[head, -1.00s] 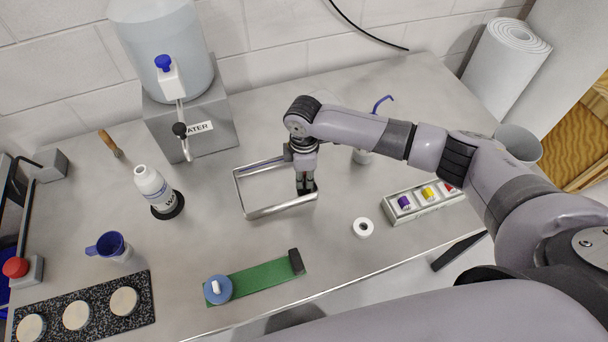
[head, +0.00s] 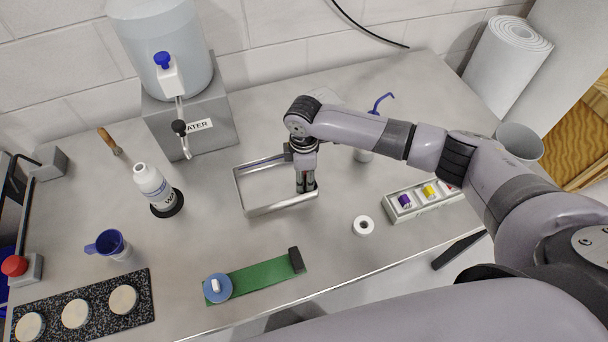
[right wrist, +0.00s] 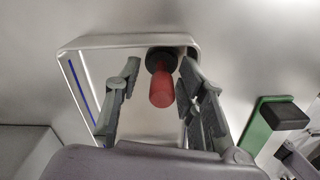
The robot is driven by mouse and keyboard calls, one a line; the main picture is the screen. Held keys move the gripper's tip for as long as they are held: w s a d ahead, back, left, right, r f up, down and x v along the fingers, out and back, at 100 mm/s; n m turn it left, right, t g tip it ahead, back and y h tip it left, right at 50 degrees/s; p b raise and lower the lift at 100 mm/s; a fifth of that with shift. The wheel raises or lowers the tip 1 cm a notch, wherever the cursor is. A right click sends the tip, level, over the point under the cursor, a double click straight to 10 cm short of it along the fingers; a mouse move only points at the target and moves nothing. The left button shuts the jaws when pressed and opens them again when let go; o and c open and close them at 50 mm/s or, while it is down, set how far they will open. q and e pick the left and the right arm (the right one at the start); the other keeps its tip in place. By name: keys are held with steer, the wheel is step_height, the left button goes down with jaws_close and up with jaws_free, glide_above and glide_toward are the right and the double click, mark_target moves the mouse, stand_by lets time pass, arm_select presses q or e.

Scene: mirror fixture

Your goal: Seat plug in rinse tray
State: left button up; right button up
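The rinse tray is a shallow metal rectangle, seen by its rim (head: 283,210) in the head view and its far wall (right wrist: 115,41) in the right wrist view. The plug (right wrist: 161,88), a red cylinder with a dark round end, is at the tray's far end in the right wrist view. I cannot tell whether it is fully seated. My right gripper (head: 306,189) reaches down at the tray's right end. In the right wrist view its fingers (right wrist: 159,68) are apart on either side of the plug, with visible gaps. The plug is not discernible in the head view. My left gripper is not in view.
A water dispenser (head: 165,50) stands behind, with a white bottle (head: 152,185) left of the tray. A white ring (head: 363,226) and a fixture with coloured pieces (head: 425,197) are to the right. A green strip (head: 262,278) lies in front.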

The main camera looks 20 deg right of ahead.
steer(key=shift+s, duration=0.1)
steer(key=shift+r, duration=0.15)
step_height(320, 180, up, 12)
steer(key=shift+f, duration=0.15)
stand_by(0.3)
